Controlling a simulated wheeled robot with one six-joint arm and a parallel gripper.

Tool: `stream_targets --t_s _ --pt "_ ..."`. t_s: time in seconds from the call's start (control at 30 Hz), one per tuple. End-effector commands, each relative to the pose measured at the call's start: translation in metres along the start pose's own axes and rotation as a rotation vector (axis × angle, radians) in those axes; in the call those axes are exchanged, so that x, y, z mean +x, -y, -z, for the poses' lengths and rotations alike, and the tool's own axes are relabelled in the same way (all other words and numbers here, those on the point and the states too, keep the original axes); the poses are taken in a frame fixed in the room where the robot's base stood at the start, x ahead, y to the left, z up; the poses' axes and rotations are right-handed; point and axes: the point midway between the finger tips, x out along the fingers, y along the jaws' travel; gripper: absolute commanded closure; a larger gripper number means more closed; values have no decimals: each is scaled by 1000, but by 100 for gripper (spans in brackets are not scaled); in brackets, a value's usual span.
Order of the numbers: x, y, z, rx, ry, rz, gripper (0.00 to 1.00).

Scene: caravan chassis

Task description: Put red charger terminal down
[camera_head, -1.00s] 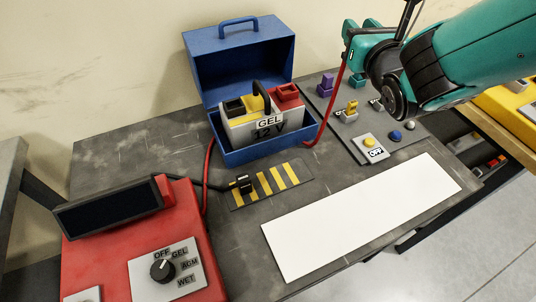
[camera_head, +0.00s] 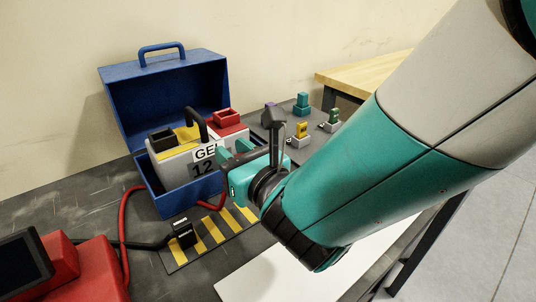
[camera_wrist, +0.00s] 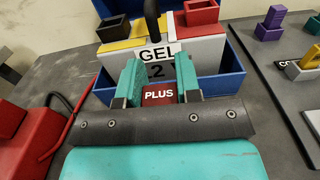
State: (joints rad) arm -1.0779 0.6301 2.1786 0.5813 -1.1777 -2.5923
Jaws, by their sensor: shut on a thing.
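My gripper (camera_wrist: 159,82) is shut on the red charger terminal (camera_wrist: 159,95), a red block marked PLUS between the two teal fingers in the wrist view. In the head view my gripper (camera_head: 232,152) is just in front of the battery's right part, and the terminal is hidden there. The red cable (camera_head: 125,215) runs from the charger toward it. The striped yellow and black pad (camera_head: 212,240) lies below and in front of the gripper. The black charger terminal (camera_head: 182,231) stands on the pad's left end.
The grey battery (camera_head: 178,168) sits in the open blue box (camera_head: 150,185), with black and red terminals (camera_head: 228,118) on top. The red charger (camera_head: 88,270) is at the lower left. A switch panel (camera_head: 280,125) lies at the right. A white board (camera_head: 270,282) lies in front.

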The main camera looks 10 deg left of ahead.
Motion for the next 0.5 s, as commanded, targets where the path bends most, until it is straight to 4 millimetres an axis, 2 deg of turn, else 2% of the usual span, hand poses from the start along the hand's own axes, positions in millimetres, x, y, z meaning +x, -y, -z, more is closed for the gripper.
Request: stream_targets --t_s 0.03,0.33,0.5 --pt "0 0 19 -1 0 -1 93" --pt "0 0 39 -1 2 0 93" --pt "0 0 67 -1 1 0 93"
